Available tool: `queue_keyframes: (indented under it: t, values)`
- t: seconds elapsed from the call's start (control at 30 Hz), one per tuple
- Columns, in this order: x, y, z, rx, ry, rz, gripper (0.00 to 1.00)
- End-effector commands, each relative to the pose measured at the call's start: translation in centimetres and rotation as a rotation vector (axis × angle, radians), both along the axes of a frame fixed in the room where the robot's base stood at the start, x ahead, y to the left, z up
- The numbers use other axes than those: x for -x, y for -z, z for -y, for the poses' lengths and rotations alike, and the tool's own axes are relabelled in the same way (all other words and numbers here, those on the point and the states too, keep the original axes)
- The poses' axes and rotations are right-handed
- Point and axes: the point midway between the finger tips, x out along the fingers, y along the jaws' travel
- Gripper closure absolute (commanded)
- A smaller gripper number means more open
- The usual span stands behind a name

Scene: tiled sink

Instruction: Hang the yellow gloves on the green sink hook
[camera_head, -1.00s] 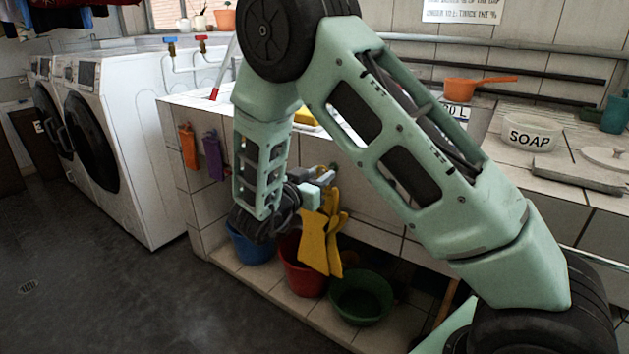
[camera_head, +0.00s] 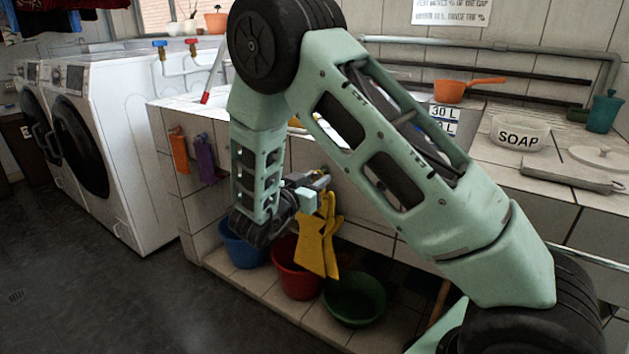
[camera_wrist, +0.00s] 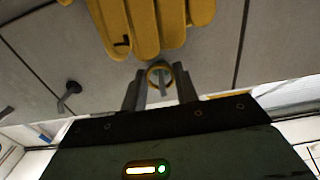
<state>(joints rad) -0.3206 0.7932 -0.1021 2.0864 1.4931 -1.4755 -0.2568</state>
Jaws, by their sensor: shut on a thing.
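In the wrist view the gloves (camera_wrist: 155,25) fill the upper middle. My gripper (camera_wrist: 160,88) is shut on their small yellow loop (camera_wrist: 160,75), with its fingers on either side. A grey-looking hook (camera_wrist: 70,92) sticks out from the tiles to the left in the wrist view, apart from the gloves. Its colour is too dull to call green. A small dark mark shows against the gloves; I cannot tell what it is.
An orange item (camera_head: 179,152) and a purple item (camera_head: 205,158) hang on the sink's left part. Blue (camera_head: 245,252), red (camera_head: 296,278) and green (camera_head: 353,300) tubs stand on the ledge below. Washing machines (camera_head: 105,150) stand left. The floor at front left is clear.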

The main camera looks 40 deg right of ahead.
Motion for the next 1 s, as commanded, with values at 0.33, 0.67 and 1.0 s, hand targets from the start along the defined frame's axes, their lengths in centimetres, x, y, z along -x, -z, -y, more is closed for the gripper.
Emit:
queue_keyframes:
  t: [0.33,0.67,1.0]
  values:
    - [0.0,0.0,0.0,0.0,0.0,0.0,0.45]
    - [0.2,0.0,-0.6,0.0,-0.002,0.0,0.45]
    - [2.4,-0.1,-6.9,-0.001,-0.006,-0.001,0.45]
